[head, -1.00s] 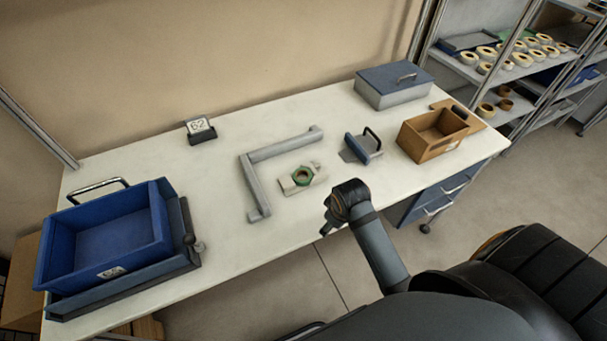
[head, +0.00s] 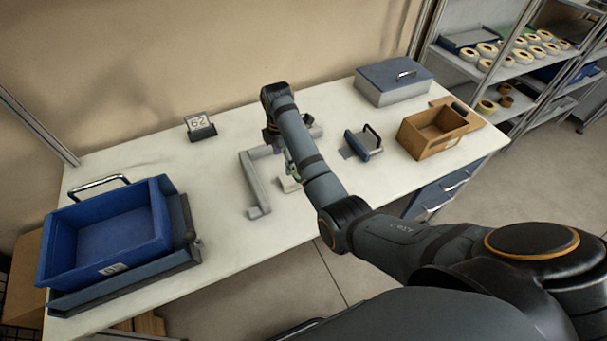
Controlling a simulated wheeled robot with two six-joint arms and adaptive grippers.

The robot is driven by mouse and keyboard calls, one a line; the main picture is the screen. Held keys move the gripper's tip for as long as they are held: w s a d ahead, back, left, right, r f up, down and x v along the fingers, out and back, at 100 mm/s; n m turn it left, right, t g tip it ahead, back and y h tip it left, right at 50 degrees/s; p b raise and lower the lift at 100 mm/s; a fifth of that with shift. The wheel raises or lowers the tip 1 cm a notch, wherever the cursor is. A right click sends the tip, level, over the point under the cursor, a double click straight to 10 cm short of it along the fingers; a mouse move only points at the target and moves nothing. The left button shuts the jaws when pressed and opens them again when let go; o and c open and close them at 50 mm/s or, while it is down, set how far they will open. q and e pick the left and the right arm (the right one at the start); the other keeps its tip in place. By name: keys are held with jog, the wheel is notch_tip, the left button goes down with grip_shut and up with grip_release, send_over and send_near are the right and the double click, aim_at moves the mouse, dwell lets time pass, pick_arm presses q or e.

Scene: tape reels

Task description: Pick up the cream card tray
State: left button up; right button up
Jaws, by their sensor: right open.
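The cream card tray (head: 287,185) lies flat on the white table, inside the corner of a grey L-shaped bar. Only its left end shows; my right arm covers the rest. A green ring sits on it and is mostly hidden behind the arm. My right gripper (head: 285,155) is open and points down over the tray, close to the green ring. The forearm hides most of its fingers, so I cannot tell whether they touch the tray. My left gripper is not in view.
The grey bar (head: 257,185) stands close on the left of the tray. A blue-grey handled block (head: 362,143), a wooden box (head: 430,135) and a blue-lidded case (head: 393,88) are to the right. A blue bin (head: 110,235) is at left. A small sign (head: 200,127) stands behind.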

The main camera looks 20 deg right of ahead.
send_over(283, 180)
jog(key=f, duration=0.4)
jog(key=shift+w+d+f+p, duration=0.2)
jog(key=shift+d+f+p, duration=0.05)
jog(key=shift+d+p, duration=0.1)
jog(key=shift+s+a+f+p, duration=0.1)
jog(key=shift+f+p, duration=0.1)
jog(key=shift+f, duration=0.65)
jog(key=shift+w+a+f+p, duration=0.1)
jog(key=shift+f+p, duration=0.1)
jog(key=shift+f, duration=0.7)
jog(key=shift+s+a+f+p, duration=0.1)
jog(key=shift+f+p, duration=0.1)
jog(key=shift+f, duration=0.65)
jog(key=c, duration=1.4)
jog(key=shift+r, duration=0.1)
jog(key=shift+r, duration=0.6)
jog(key=s+r+p, duration=0.1)
jog(key=s+r, duration=0.3)
jog(key=s+d+r+p, duration=0.1)
jog(key=s+r, duration=0.2)
jog(key=s, duration=0.2)
jog(key=s+d+r+p, duration=0.1)
jog(key=s+r+p, duration=0.1)
jog(key=s+r, duration=0.2)
jog(key=shift+s+r, duration=0.35)
jog(key=shift+s, duration=0.1)
